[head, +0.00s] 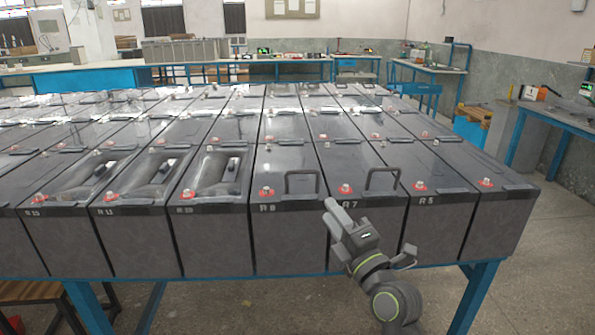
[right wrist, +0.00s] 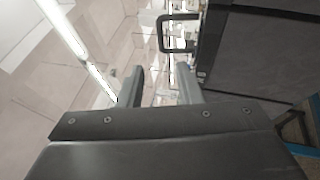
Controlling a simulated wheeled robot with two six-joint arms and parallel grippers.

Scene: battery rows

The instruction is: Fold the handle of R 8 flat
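The battery R 8 (head: 288,222) stands in the front row, and its black handle (head: 302,181) is upright on top near the front. My right gripper (head: 340,215) is in front of the batteries, just right of R 8 and before R 7 (head: 352,202). In the right wrist view, its two fingers (right wrist: 158,82) are apart with nothing between them. That view also shows a raised handle (right wrist: 163,35) beyond the fingers, beside a dark battery; I cannot tell whose handle it is. My left gripper is not in view.
R 7 also has an upright handle (head: 382,180). R 5 (head: 430,205) stands to its right; R 10 (head: 212,205) is left of R 8 with no raised handle. The batteries stand close together on a blue-framed table (head: 478,285).

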